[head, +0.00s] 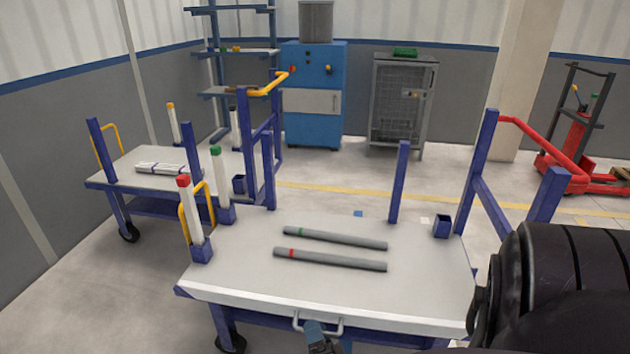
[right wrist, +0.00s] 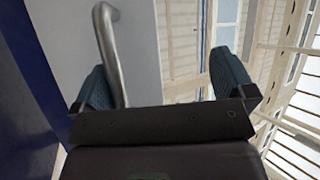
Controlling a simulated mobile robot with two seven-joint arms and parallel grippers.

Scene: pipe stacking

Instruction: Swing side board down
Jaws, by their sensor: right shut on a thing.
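The side board (head: 400,319) runs along the near long edge of the front cart, its pale top edge level with the cart top. A grey handle (head: 335,331) is fixed to it near the middle. My right gripper (head: 316,330) is at this handle, seen partly from above at the picture's bottom edge. In the right wrist view the bent grey handle bar (right wrist: 112,60) runs past the inner side of the left finger, and my right gripper (right wrist: 165,90) is shut on it. The board's outer face is mostly hidden in the head view. My left gripper is out of view.
Two grey pipes, one with a green band (head: 335,238) and one with a red band (head: 330,259), lie on the cart top (head: 250,280). Blue posts stand around it. A second cart (head: 110,171) is at the left. My dark arm covers the lower right.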

